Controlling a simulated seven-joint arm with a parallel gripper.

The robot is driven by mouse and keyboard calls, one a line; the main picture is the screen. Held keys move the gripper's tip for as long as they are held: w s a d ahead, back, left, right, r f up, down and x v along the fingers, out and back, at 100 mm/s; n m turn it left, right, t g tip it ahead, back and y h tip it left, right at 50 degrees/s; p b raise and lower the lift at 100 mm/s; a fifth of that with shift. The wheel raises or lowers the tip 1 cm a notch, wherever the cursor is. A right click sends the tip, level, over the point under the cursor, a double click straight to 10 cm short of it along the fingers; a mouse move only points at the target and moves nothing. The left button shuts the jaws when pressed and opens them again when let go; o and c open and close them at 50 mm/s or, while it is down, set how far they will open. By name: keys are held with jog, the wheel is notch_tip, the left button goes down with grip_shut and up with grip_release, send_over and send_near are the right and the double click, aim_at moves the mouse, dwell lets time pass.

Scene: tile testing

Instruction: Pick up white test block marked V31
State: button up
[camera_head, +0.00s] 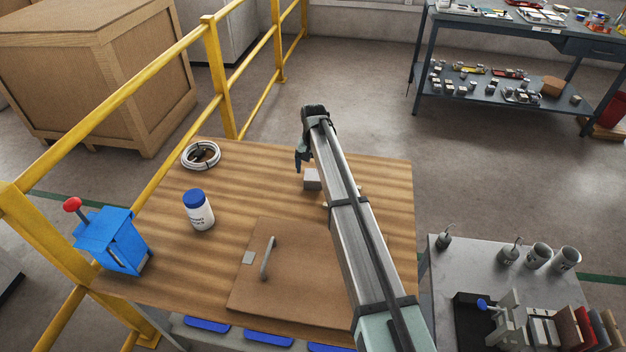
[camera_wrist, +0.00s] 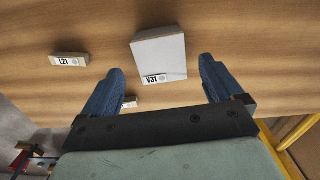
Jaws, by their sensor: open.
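The white test block marked V31 (camera_wrist: 160,53) lies on the wooden tabletop in the wrist view, ahead of and between my fingers, apart from both. In the head view a pale block (camera_head: 312,179) sits beside my gripper, partly hidden by the arm; its marking is too small to read. My gripper (camera_wrist: 162,85) is open and empty, with blue fingers to either side. It also shows in the head view (camera_head: 301,160), above the table. A smaller block marked L21 (camera_wrist: 69,60) lies to the left. Another small labelled block (camera_wrist: 130,102) is partly hidden behind my gripper.
On the wooden table (camera_head: 232,175) stand a white bottle with a blue lid (camera_head: 199,210), a cable coil (camera_head: 201,155) and a brown board with a handle (camera_head: 250,285). A blue box with a red knob (camera_head: 112,240) is at the left edge. Yellow rails (camera_head: 225,75) run alongside.

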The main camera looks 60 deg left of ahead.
aim_at(313, 175)
jog(key=f, duration=0.4)
jog(key=shift+s+f, duration=0.1)
jog(key=shift+s, duration=0.1)
jog(key=c, duration=1.3)
jog(key=shift+c, duration=0.2)
